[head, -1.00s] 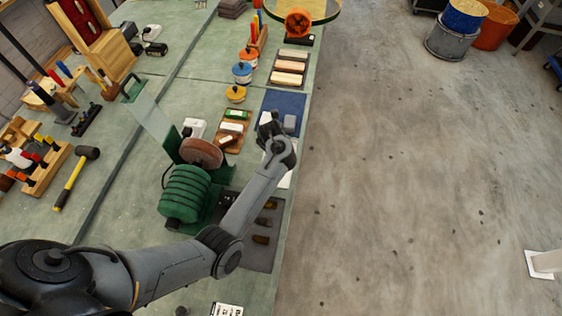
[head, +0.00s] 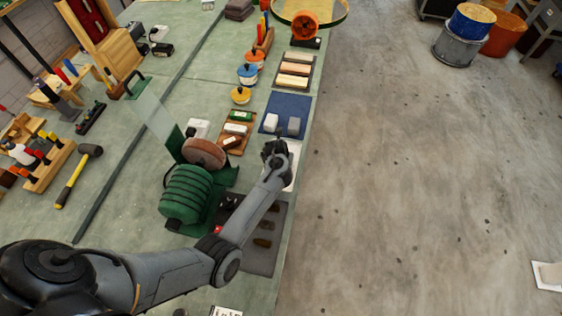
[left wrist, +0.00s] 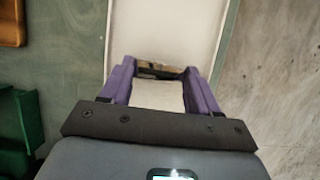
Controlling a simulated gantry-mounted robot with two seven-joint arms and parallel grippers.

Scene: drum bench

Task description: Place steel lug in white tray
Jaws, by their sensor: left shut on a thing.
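My left gripper (head: 275,146) is over the white tray (head: 292,172), between the blue mat and the dark grey mat; it hides part of the tray. In the left wrist view the purple fingers (left wrist: 160,73) are shut on a small brownish metallic piece, which I take for the steel lug (left wrist: 157,66). The pale tray (left wrist: 165,25) lies beyond and below it. I cannot tell whether the piece touches the tray. In the head view the held piece is hidden by the gripper. My right gripper is not in view.
The dark grey mat (head: 262,260) carries several small dark pieces. A green grinder-like machine (head: 187,195) stands close left of my arm. The bench edge drops to the floor at right.

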